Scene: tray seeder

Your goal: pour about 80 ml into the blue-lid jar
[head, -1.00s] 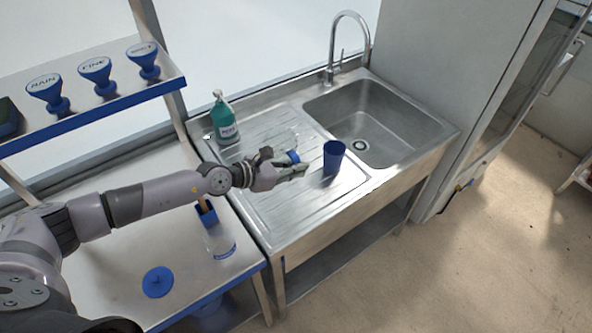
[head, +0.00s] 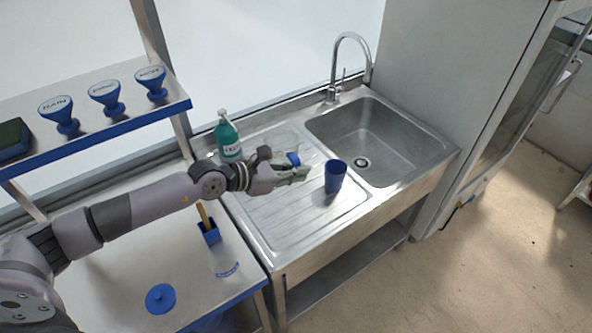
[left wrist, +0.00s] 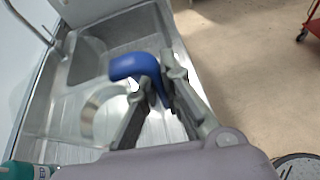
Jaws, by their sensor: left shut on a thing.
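My left gripper (head: 300,174) is shut on the blue handle (left wrist: 135,66) of a clear jug (head: 285,144). The jug is partly hidden behind the gripper, over the steel drainboard; its contents cannot be made out. In the left wrist view the clear body (left wrist: 98,112) shows left of the fingers. The jar (head: 222,258) is clear with a blue band near its base and stands without a lid on the bench, below my forearm. A round blue lid (head: 160,299) with a knob lies on the bench left of it. My right gripper is not in view.
A blue cup (head: 335,177) stands on the drainboard just right of the gripper. A teal pump bottle (head: 228,140) stands behind my wrist. A blue holder (head: 209,231) with a wooden stick stands behind the jar. A shelf (head: 95,128) with blue funnel-shaped pieces is at left.

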